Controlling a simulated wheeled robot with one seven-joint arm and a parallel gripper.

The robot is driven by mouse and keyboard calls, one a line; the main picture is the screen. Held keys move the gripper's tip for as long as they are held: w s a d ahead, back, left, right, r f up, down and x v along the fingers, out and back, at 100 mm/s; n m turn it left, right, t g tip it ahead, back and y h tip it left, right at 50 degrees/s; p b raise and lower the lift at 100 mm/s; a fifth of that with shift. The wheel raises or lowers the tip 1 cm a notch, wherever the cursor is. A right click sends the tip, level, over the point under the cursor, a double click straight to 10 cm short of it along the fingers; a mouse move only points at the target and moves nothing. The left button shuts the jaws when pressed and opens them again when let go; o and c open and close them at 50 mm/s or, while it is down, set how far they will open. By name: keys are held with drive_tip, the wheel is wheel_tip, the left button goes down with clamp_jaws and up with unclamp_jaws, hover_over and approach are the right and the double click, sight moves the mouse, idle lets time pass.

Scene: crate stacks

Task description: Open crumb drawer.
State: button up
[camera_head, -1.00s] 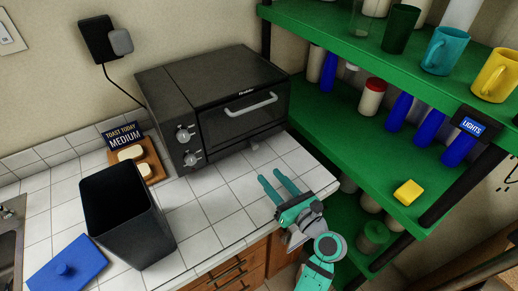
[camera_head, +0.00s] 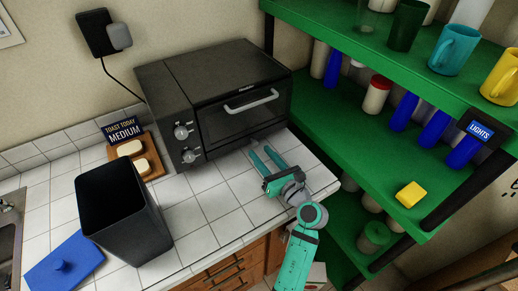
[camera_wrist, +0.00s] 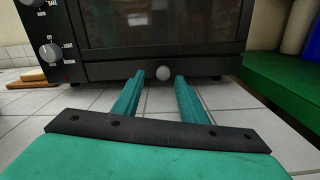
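The black toaster oven (camera_head: 215,100) stands on the white tiled counter, its glass door shut with a silver handle. In the wrist view, a small round pale knob (camera_wrist: 163,74) shows on the dark strip (camera_wrist: 110,71) low on the oven's front, likely the crumb drawer's; no gap shows around that strip. My teal gripper (camera_head: 261,150) is open and empty, low over the counter in front of the oven. In the wrist view, its two fingers (camera_wrist: 160,76) point at the oven, one on each side of the knob. I cannot tell how deep the knob lies between the fingertips.
Green shelves (camera_head: 335,125) with mugs and bottles stand close on the right. A black open bin (camera_head: 125,215), a blue lid (camera_head: 62,265) and a wooden board (camera_head: 150,155) with bread are on the left. The counter tiles before the oven are clear.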

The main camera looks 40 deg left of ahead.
sight(256, 145)
drive_tip(key=shift+w+x, duration=0.15)
drive_tip(key=shift+x, duration=0.65)
drive_tip(key=shift+w+x, duration=0.15)
drive_tip(key=shift+x, duration=0.7)
drive_tip(key=shift+d, duration=0.2)
clamp_jaws()
drive_tip(key=shift+s, duration=0.1)
